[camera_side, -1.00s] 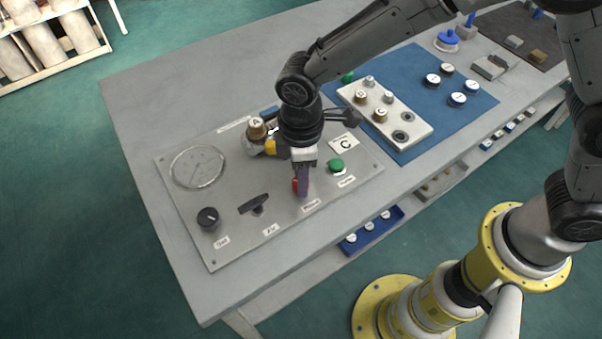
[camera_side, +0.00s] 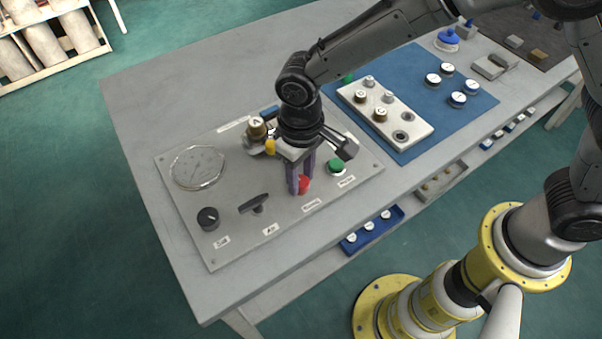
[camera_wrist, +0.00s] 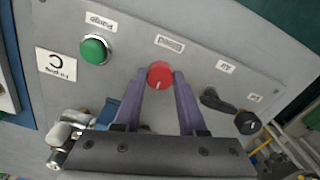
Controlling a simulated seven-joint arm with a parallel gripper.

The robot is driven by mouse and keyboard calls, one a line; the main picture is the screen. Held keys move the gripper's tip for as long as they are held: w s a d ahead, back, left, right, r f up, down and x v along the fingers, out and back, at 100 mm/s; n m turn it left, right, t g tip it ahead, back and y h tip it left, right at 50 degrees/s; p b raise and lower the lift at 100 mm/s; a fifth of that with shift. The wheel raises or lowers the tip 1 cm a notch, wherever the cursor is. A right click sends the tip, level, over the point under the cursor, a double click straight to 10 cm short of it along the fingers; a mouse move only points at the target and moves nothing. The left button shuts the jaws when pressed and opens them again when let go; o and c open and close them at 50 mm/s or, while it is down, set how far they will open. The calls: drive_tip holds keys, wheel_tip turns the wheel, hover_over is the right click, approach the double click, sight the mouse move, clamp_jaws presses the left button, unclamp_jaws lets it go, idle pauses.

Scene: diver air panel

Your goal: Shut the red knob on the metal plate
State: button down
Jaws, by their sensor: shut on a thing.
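The red knob (camera_side: 304,184) stands on the metal plate (camera_side: 225,245), between the black lever and the green button. In the wrist view the red knob (camera_wrist: 160,75) is round, with a pale pointer mark near its lower edge. My gripper (camera_side: 302,187) points down at the plate, its two purple fingers on either side of the knob. In the wrist view my gripper (camera_wrist: 160,78) is shut on the knob, a fingertip at each side. The fingers hide part of the knob in the side view.
On the plate are a green button (camera_side: 337,167), a black lever (camera_side: 254,203), a black knob (camera_side: 208,218), a round gauge (camera_side: 197,167) and a brass fitting marked A (camera_side: 256,128). A white block with fittings (camera_side: 385,115) lies on a blue mat (camera_side: 420,60).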

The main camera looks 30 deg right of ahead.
sight(301, 180)
drive_tip(key=shift+r+m, duration=0.1)
drive_tip(key=shift+m, duration=0.5)
drive_tip(key=shift+c, duration=2.3)
unclamp_jaws()
wheel_tip(301, 180, up, 14)
